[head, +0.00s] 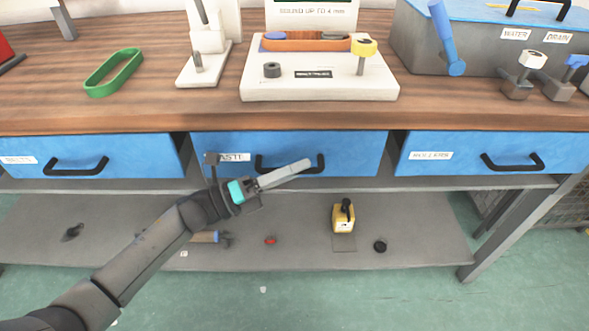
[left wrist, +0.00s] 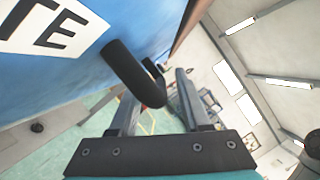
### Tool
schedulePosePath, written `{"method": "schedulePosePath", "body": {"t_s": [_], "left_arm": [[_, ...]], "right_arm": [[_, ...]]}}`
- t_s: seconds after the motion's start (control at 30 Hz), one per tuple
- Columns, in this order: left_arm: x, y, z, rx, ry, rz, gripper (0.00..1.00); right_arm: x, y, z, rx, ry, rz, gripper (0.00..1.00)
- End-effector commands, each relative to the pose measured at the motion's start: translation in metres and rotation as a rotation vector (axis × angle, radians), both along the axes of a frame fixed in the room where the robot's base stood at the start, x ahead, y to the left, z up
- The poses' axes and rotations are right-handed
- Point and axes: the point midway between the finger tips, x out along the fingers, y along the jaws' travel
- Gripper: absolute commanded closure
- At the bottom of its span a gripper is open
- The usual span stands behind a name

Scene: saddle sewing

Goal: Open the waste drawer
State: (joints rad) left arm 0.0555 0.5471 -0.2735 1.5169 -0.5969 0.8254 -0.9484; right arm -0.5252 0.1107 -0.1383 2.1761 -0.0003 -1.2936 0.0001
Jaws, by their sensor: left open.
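The waste drawer (head: 355,150) is the middle blue drawer under the bench top, and its front looks level with its neighbours. Its label (head: 233,157) is partly covered by my arm; the label's end also shows in the left wrist view (left wrist: 50,25). The black bar handle (head: 320,164) is partly hidden behind my left gripper (head: 305,165). In the left wrist view, the open fingers (left wrist: 157,85) lie on either side of the dark handle (left wrist: 128,68). I cannot tell whether either finger touches it. My right gripper is not in view.
Blue drawers stand at left (head: 125,155) and right (head: 455,150). The bench top (head: 150,115) carries a green loop (head: 113,72), a white tool board (head: 320,90) and a grey tank (head: 425,45). A lower shelf (head: 300,255) holds a yellow block (head: 344,222) and small items.

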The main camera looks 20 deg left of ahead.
Motion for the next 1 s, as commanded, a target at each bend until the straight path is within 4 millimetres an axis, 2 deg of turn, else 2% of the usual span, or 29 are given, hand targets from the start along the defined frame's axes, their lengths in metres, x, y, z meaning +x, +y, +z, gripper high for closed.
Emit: {"method": "schedulePosePath", "body": {"t_s": [0.1,0.5,1.0], "left_arm": [[0.0000,0.0000,0.0002,-0.001,-0.001,-0.001,0.55],[-0.0002,0.0004,0.0000,0.000,0.000,0.000,1.00],[-0.0002,0.0006,-0.0002,0.000,0.000,0.000,1.00]], "right_arm": [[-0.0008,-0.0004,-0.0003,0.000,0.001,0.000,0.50],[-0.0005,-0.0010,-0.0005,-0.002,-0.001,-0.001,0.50],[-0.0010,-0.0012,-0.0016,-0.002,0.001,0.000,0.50]]}}
